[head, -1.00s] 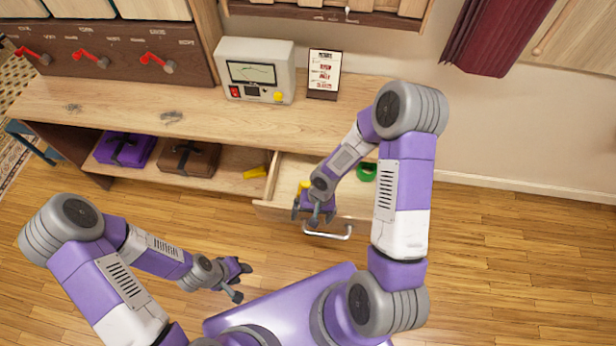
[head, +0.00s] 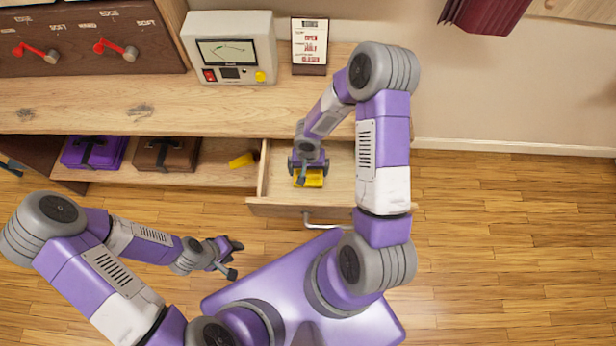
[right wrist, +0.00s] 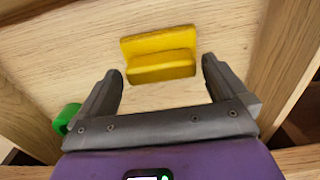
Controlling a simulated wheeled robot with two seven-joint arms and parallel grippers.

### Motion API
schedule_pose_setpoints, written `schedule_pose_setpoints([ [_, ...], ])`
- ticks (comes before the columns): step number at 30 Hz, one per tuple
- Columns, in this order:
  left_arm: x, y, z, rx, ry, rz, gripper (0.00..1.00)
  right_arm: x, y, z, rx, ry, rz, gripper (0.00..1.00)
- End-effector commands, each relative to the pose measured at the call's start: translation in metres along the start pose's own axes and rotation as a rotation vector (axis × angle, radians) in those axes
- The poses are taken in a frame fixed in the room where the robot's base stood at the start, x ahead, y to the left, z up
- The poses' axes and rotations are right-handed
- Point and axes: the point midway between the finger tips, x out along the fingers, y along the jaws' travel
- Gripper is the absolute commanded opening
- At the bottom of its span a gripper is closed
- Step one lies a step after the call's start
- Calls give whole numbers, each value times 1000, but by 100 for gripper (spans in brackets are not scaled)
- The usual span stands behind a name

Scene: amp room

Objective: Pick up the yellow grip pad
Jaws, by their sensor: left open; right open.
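The yellow grip pad (head: 309,178) lies on the floor of the open drawer, partly hidden under my right gripper in the head view. In the right wrist view the yellow grip pad (right wrist: 160,54) shows as a flat plate with a raised bar along it. My right gripper (head: 307,170) is open above the drawer. In the right wrist view the right gripper's fingers (right wrist: 162,80) are spread on either side of the pad's near part, with nothing between them touching it that I can see. My left gripper (head: 231,258) is open and empty, over the wooden floor.
The open drawer (head: 280,208) has walls close around my right gripper. A green roll (right wrist: 66,118) lies in it. Another yellow object (head: 241,161) lies on the shelf left of the drawer, near brown (head: 167,153) and purple (head: 95,152) cases. A meter box (head: 231,48) stands on the counter.

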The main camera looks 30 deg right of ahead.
Motion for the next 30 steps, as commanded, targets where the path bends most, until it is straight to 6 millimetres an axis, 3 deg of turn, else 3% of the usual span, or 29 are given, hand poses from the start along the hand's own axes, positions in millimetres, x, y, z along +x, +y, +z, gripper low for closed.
schedule_pose_setpoints([
  [3,6,-2,0,0,0,0,43,15,0,0,0,-1,1,100],
  [11,5,-2,0,0,0,0,43,17,0,0,1,1,0,100],
  [20,6,-2,0,0,0,0,43,17,0,0,0,1,0,57],
  [26,5,-2,0,0,0,0,43,17,0,0,0,1,0,56],
  [30,1,0,0,0,0,0,43,6,0,0,0,2,-1,56],
])
